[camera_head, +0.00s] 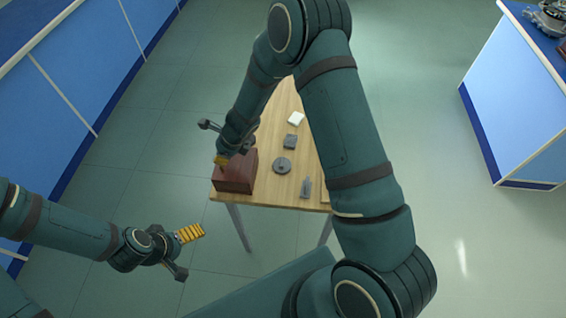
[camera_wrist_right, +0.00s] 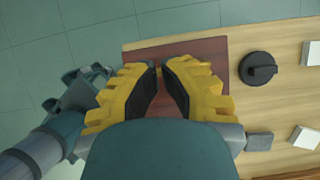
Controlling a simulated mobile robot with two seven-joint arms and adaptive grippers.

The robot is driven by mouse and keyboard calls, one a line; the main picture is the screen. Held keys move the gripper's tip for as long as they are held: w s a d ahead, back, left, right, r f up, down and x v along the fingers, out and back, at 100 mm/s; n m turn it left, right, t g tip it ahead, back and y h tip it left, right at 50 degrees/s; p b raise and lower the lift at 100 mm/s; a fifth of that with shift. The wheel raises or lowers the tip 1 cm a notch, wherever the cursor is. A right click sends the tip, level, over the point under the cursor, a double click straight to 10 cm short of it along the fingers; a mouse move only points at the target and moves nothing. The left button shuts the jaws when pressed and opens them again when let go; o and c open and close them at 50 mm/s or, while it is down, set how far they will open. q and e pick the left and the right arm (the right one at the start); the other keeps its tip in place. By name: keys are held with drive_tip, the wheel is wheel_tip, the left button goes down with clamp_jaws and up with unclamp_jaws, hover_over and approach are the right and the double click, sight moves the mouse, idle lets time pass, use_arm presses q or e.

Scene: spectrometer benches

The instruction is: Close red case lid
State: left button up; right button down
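The red case (camera_head: 234,178) is a dark red-brown box at the near left corner of a small wooden table. Its dark red top also shows in the right wrist view (camera_wrist_right: 207,52); whether this is the lid lying flat I cannot tell. My right gripper (camera_head: 221,160) is at the case's upper left edge. In the right wrist view its yellow fingers (camera_wrist_right: 160,72) lie over the case with their tips close together; contact is unclear. My left gripper (camera_head: 190,233) is off the table to the lower left, with nothing visibly held; its finger gap is hidden.
The wooden table (camera_head: 273,120) also holds a dark round part (camera_head: 282,165), a grey block (camera_head: 290,141), a white block (camera_head: 296,118) and a grey upright part (camera_head: 305,187). Blue benches stand at left and right (camera_head: 525,110).

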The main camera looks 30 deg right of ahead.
drive_tip(key=shift+w+a+f, duration=0.15)
drive_tip(key=shift+f, duration=0.05)
idle(0.7)
